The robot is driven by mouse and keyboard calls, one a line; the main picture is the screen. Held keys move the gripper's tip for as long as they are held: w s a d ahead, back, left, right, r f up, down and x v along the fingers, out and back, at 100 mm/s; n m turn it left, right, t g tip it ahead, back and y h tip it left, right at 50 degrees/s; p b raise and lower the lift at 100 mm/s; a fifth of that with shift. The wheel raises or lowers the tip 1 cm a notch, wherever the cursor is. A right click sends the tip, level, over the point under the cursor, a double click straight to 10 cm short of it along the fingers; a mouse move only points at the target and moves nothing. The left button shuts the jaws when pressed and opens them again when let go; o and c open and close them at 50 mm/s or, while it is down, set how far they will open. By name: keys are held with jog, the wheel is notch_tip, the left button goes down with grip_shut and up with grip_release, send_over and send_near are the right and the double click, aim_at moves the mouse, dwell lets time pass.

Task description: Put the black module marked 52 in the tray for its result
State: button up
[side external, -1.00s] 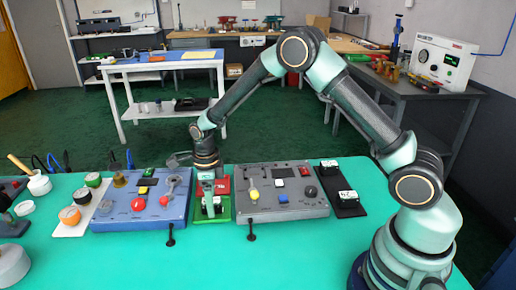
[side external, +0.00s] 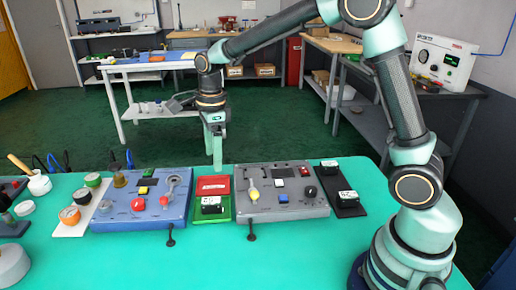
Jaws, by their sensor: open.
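A black module (side external: 211,205) with a white label lies in the green tray (side external: 226,213), and its number is too small to read. Two more black modules with white labels, one farther back (side external: 329,168) and one nearer (side external: 348,198), sit on a dark mat (side external: 347,211) at the right. My gripper (side external: 217,168) is open and empty, pointing down above the back of the red tray, clear of the module.
A blue panel (side external: 110,217) with a lever and buttons stands left of the trays. A grey panel (side external: 290,211) with knobs and buttons stands right of them. The front of the green table (side external: 310,262) is clear.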

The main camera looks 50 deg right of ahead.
jog(key=s+d+r+n+t, duration=0.2)
jog(key=s+r+n, duration=0.2)
jog(key=s+n, duration=0.4)
jog(key=s+d+r+n+t, duration=0.2)
jog(key=s+r+n, duration=0.2)
jog(key=s+n, duration=0.4)
jog(key=shift+s+d+n+t, duration=0.3)
jog(key=shift+n+t, duration=0.1)
jog(key=shift+n, duration=3.3)
jog(key=shift+r, duration=0.15)
